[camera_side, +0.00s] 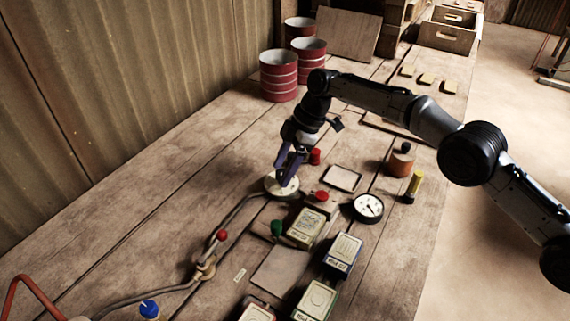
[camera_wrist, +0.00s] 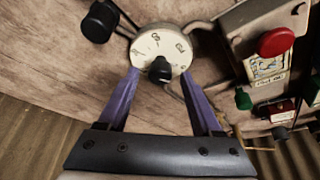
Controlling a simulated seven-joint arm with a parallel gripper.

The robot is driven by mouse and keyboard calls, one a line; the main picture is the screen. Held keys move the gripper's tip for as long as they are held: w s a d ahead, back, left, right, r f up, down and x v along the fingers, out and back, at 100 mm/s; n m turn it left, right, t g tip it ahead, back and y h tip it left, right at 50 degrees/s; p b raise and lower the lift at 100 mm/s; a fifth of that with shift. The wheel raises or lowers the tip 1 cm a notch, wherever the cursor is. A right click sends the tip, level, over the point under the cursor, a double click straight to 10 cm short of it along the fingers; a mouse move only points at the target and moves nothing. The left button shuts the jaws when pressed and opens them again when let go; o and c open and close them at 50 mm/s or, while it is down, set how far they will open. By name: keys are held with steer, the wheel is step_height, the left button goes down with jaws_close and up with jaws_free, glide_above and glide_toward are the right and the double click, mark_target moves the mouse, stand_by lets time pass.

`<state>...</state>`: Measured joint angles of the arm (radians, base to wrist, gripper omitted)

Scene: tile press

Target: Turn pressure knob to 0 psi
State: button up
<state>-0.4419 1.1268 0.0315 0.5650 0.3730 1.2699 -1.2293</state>
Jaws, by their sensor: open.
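The pressure knob is a small black knob (camera_wrist: 159,70) at the middle of a round cream dial (camera_wrist: 150,46) with markings. The dial (camera_side: 272,186) also shows in the side view, at the end of a grey pipe on the table. My gripper (camera_wrist: 161,78) is open, with its two purple fingers apart on either side of the dial's lower part. In the side view my gripper (camera_side: 287,178) points down over the dial and hides part of it. I cannot tell whether the fingers touch the knob. The dial's markings are too blurred to read.
A pressure gauge (camera_side: 368,208) lies right of the dial. A red button (camera_side: 321,196) and a green knob (camera_side: 278,228) sit nearby, with labelled boxes (camera_side: 343,252) in front. A red-handled valve (camera_side: 222,235) is on the pipe. Red drums (camera_side: 279,76) stand behind.

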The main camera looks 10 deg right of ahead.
steer(key=v, duration=1.4)
steer(key=shift+d+f, duration=0.1)
